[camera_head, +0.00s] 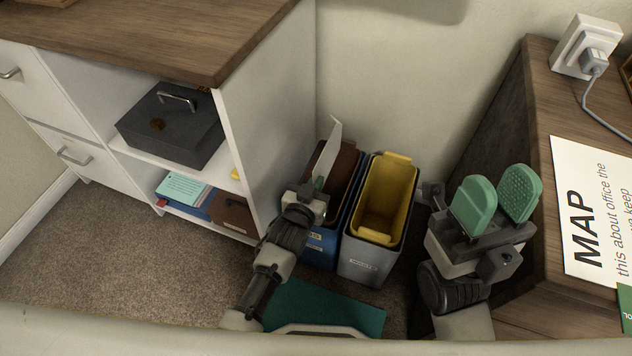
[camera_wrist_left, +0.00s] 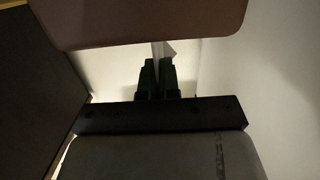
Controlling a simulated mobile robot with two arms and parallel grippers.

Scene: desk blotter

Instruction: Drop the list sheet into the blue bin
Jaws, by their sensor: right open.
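The white list sheet (camera_head: 331,150) stands upright, seen nearly edge-on, in my left gripper (camera_head: 312,192). In the left wrist view the fingers (camera_wrist_left: 157,78) are close together, with the pale sheet (camera_wrist_left: 163,49) between them. The blue bin (camera_head: 321,249) with a brown inner part (camera_head: 323,165) stands on the floor beside the white cabinet. My left gripper and the sheet are over it and hide part of its opening. I cannot tell how high the sheet is above the rim. My right gripper (camera_head: 498,200) is open and empty, with green pads apart, beside the desk.
A grey bin (camera_head: 372,262) with a yellow liner (camera_head: 388,199) stands right of the blue bin. The cabinet (camera_head: 267,110) borders on the left, holding a dark box (camera_head: 172,126). The desk (camera_head: 545,105) with a MAP sheet (camera_head: 592,205) is at right. Open carpet lies at lower left.

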